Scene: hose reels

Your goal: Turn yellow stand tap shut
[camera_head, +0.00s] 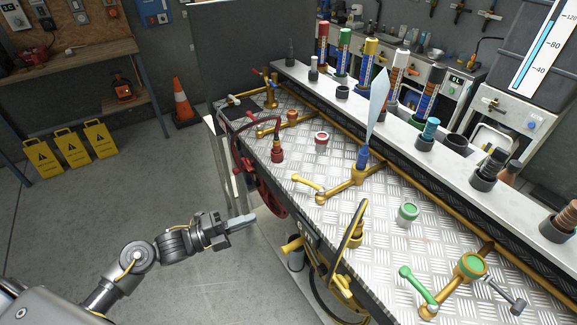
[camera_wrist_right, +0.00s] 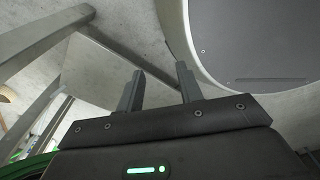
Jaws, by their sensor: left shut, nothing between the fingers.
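The yellow stand tap's lever (camera_head: 308,183) lies on the patterned metal bench top, on a brass pipe stand (camera_head: 340,189). A blue fitting (camera_head: 363,158) stands upright on that stand, and a pale blue plume (camera_head: 378,105) like a water jet rises from it. My left gripper (camera_head: 243,222) is shut and empty. It is left of the bench's front edge, apart from the yellow lever. My right gripper (camera_wrist_right: 158,90) shows only in the right wrist view, with its fingers apart and nothing between them. The tap does not show there.
A green-lever tap (camera_head: 418,285) is at the lower right. Several coloured hose fittings line the back shelf. The floor left of the bench is clear around my left arm.

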